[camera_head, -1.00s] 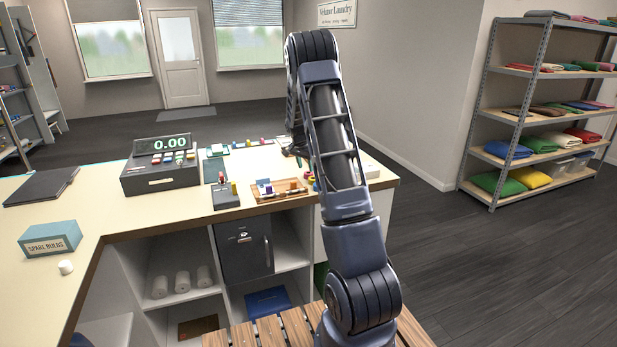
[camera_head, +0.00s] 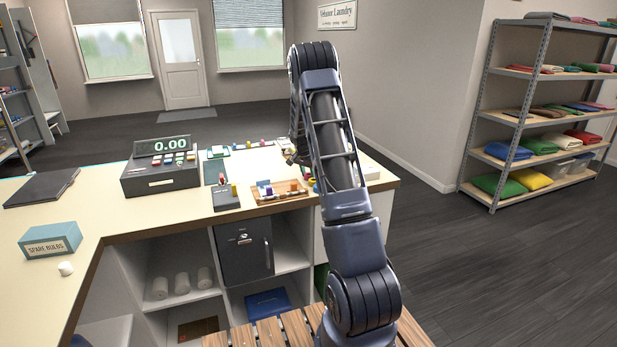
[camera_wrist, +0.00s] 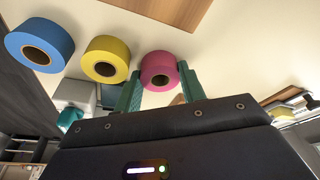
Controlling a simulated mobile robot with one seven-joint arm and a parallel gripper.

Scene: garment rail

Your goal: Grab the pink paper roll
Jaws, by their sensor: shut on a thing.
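The pink paper roll (camera_wrist: 160,68) shows in the wrist view, on the pale counter, with its dark core hole facing the camera. My gripper (camera_wrist: 160,85) has its two green fingers on either side of the pink roll, shut on it. A yellow roll (camera_wrist: 105,58) stands just left of the pink one, and a blue roll (camera_wrist: 38,50) is further left. In the head view my arm hides most of the rolls and my gripper at the right end of the counter.
In the head view the counter (camera_head: 110,207) holds a cash register (camera_head: 160,172), a wooden tray (camera_head: 280,198) with small coloured items, a blue box (camera_head: 50,240) and a dark folder (camera_head: 42,187). A shelf rack (camera_head: 530,118) stands at the right.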

